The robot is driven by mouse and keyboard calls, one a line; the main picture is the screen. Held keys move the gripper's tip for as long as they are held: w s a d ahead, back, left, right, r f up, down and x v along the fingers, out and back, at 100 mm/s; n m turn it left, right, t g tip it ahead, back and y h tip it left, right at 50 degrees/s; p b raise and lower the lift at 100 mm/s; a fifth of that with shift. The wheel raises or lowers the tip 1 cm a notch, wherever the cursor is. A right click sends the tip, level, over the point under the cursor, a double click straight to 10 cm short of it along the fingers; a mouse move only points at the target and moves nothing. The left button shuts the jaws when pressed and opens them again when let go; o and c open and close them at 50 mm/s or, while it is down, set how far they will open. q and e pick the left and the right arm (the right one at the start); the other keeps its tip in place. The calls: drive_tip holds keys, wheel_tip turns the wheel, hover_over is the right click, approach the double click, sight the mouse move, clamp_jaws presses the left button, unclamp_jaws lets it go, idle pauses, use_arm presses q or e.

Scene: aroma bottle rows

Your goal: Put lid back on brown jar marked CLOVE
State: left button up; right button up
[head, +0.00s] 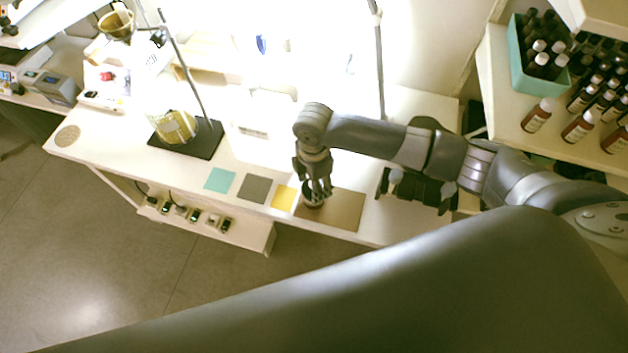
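My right gripper (314,190) points down over the left part of a tan mat (345,208) at the table's front edge. A small dark, round object (313,203), possibly a jar or its lid, shows right under its fingertips, mostly hidden by the fingers. I cannot tell whether the fingers grip it or only stand around it. No CLOVE marking can be read, and jar and lid cannot be told apart. My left gripper is not in view.
Teal (219,179), grey (254,188) and yellow (284,197) squares lie left of the mat. A flask (174,127) stands on a black stand base (205,140). Brown bottles (537,115) and a teal crate (517,60) fill the right shelf. The table's back is overexposed.

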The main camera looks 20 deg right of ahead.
drive_tip(key=shift+f+p, duration=0.15)
drive_tip(key=shift+p, duration=0.5)
idle(0.9)
idle(0.4)
drive_tip(key=o, duration=1.5)
drive_tip(key=shift+r+p, duration=3.5)
drive_tip(key=shift+p, duration=0.35)
